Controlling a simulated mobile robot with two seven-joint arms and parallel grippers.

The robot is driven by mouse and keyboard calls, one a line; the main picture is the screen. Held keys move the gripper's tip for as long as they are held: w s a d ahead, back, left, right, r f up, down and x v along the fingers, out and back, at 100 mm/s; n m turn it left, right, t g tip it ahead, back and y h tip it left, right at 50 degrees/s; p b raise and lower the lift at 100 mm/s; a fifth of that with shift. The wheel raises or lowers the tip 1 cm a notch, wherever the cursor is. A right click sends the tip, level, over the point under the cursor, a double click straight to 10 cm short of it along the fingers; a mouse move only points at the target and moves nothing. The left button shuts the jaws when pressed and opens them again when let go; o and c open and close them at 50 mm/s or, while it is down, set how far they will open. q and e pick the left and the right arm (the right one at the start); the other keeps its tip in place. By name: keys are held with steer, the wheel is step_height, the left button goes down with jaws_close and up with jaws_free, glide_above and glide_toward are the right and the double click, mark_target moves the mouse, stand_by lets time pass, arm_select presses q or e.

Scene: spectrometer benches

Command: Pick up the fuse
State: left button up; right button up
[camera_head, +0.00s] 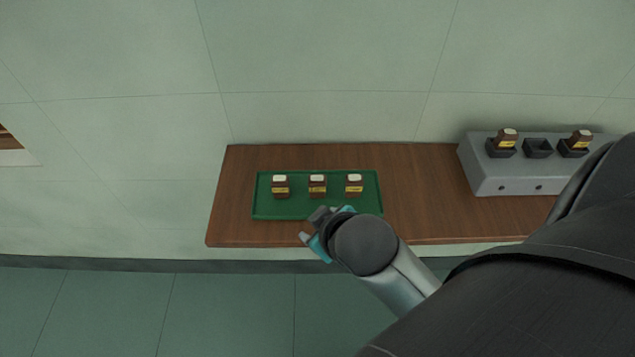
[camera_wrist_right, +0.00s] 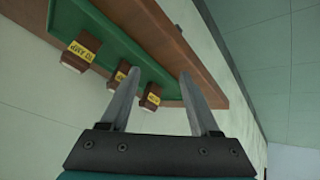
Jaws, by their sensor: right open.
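Three brown fuses with yellow labels and pale tops stand in a row on a green tray: left fuse (camera_head: 280,187), middle fuse (camera_head: 317,187), right fuse (camera_head: 354,186). My right gripper (camera_head: 312,226) is over the tray's front edge, in front of the fuses. In the wrist view, my right gripper (camera_wrist_right: 160,76) has its fingers apart with nothing gripped. One fuse (camera_wrist_right: 150,97) shows between the fingers in the picture, and another (camera_wrist_right: 121,76) is partly hidden by a finger. A third fuse (camera_wrist_right: 81,53) is to the left. My left gripper is not in view.
The green tray (camera_head: 262,208) lies on a brown wooden bench (camera_head: 425,190) against a pale wall. A grey block (camera_head: 480,178) at the right has black sockets; two hold fuses and the middle socket (camera_head: 538,148) is empty. The bench between tray and block is clear.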

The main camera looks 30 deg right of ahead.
steer(key=w+a+r+n+t+y, duration=0.1)
steer(key=w+r+n+t, duration=0.3)
steer(key=w+r+t, duration=0.45)
steer(key=w+a+r+n+t+y, duration=0.1)
steer(key=w+r+n+t, duration=0.4)
steer(key=r, duration=0.6)
steer(key=s+a+r+n+g+y, duration=0.2)
steer(key=a+r+n+g+y, duration=0.4)
steer(key=n+y, duration=0.4)
steer(key=s+a+r+n+g+y, duration=0.1)
steer(key=a+r+n+g+y, duration=0.25)
steer(key=a+n+y, duration=0.6)
steer(key=n+g+h, duration=1.1)
steer(key=n+h, duration=0.5)
steer(key=h, duration=0.3)
glide_toward(319, 178)
steer(key=f, duration=0.6)
steer(key=shift+s+a, duration=0.1)
steer(key=shift+a, duration=0.25)
steer(key=shift+w+a+f, duration=0.15)
steer(key=shift+f, duration=0.9)
steer(key=shift+w+a+f, duration=0.15)
steer(key=shift+f, duration=0.85)
steer(key=shift+w+a+f, duration=0.15)
steer(key=shift+f, duration=0.9)
